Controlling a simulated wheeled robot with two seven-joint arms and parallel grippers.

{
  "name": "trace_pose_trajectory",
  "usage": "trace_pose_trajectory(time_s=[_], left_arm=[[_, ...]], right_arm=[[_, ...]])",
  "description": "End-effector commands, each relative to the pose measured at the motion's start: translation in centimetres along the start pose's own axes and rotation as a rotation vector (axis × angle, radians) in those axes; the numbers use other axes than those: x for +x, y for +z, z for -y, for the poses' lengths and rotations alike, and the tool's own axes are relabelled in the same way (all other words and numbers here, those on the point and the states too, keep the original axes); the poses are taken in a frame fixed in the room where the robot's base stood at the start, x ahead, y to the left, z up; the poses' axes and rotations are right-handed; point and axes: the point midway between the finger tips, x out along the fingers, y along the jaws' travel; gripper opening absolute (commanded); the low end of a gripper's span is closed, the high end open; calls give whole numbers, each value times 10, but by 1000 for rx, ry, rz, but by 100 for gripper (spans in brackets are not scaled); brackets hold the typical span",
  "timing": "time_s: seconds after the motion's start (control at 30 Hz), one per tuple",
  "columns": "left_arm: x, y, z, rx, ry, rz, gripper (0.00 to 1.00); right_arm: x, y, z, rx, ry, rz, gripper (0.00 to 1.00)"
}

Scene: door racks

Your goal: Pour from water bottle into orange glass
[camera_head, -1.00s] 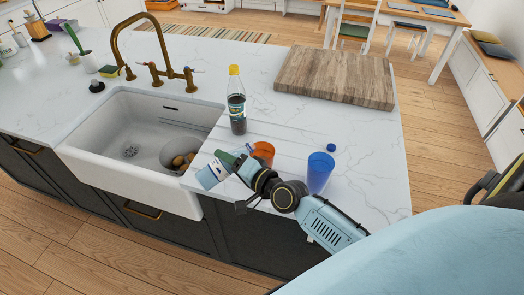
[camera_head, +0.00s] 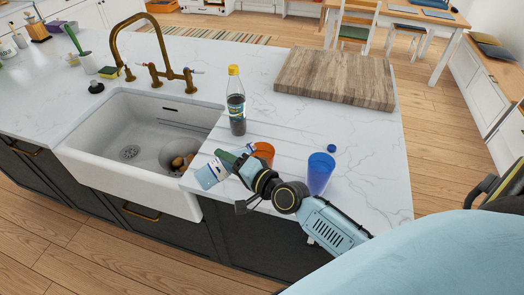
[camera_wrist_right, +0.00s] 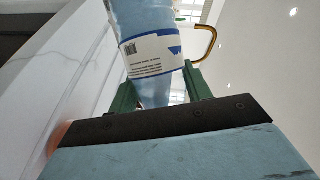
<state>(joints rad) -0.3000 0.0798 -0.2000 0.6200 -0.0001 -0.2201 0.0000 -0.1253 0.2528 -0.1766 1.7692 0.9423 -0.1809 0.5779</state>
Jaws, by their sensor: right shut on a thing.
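The water bottle (camera_head: 210,174), pale blue with a white and blue label, is held by my right gripper (camera_head: 232,160) over the front counter edge by the sink. It is tilted in the head view, and its mouth is hidden. In the right wrist view the bottle (camera_wrist_right: 152,55) lies between the green fingers, which are shut on it. The orange glass (camera_head: 264,150) stands upright on the counter just behind my right wrist, its lower part hidden. An orange edge (camera_wrist_right: 57,137) shows at the left of the wrist view. My left gripper is not in view.
A dark bottle with a yellow cap (camera_head: 236,105) stands behind the orange glass. A wooden board (camera_head: 335,78) lies at the back. The sink (camera_head: 85,145) is left.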

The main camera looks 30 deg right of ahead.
Motion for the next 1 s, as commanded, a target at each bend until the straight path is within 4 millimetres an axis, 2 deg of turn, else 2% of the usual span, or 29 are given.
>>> trace_pose_trajectory(time_s=[1.0], left_arm=[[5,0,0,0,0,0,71]], right_arm=[[-2,-4,4,50,-23,-1,18]])
